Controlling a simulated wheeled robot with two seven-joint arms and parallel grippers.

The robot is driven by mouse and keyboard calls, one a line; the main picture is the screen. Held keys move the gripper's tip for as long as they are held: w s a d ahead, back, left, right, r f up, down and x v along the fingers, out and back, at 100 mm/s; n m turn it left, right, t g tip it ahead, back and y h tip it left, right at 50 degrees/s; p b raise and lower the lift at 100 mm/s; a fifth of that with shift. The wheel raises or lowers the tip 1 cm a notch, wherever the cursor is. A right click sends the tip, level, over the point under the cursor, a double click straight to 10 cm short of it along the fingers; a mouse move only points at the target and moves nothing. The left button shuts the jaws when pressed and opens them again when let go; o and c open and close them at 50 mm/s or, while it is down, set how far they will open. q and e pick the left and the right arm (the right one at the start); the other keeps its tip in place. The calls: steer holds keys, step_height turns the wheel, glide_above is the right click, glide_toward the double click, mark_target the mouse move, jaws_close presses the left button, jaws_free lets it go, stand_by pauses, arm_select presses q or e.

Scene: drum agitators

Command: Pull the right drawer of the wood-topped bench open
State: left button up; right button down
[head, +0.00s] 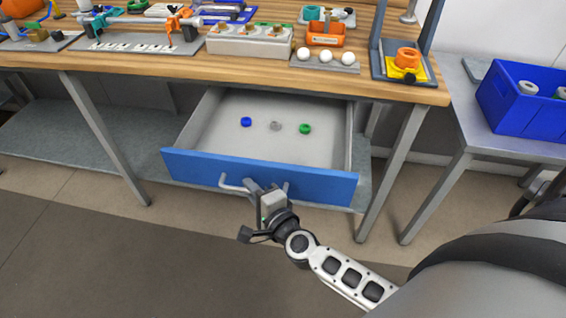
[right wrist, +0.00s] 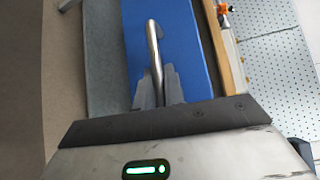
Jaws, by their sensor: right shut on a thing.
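The right drawer (head: 240,173) of the wood-topped bench (head: 165,68) has a blue front and stands well out from under the top, open, in the head view. A blue ring, a grey ring and a green ring lie inside it. Its silver bar handle (head: 233,187) is on the front. My right gripper (head: 264,191) is at the handle, shut on it. In the right wrist view the handle (right wrist: 153,45) runs between the gripper's fingers (right wrist: 157,90), with the blue drawer front (right wrist: 185,50) behind. My left gripper is not in view.
The bench top carries fixtures, a grey box (head: 250,42), white balls on a stand and an orange ring on a yellow piece. A grey side table (head: 480,130) with a blue bin (head: 525,110) stands right. The floor (head: 120,250) before the drawer is clear apart from my arm.

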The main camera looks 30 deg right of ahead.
steer(key=s+a, duration=0.3)
steer(key=s, duration=0.1)
steer(key=shift+a, duration=0.2)
steer(key=c, duration=1.8)
jaws_free()
steer(key=shift+o, duration=0.2)
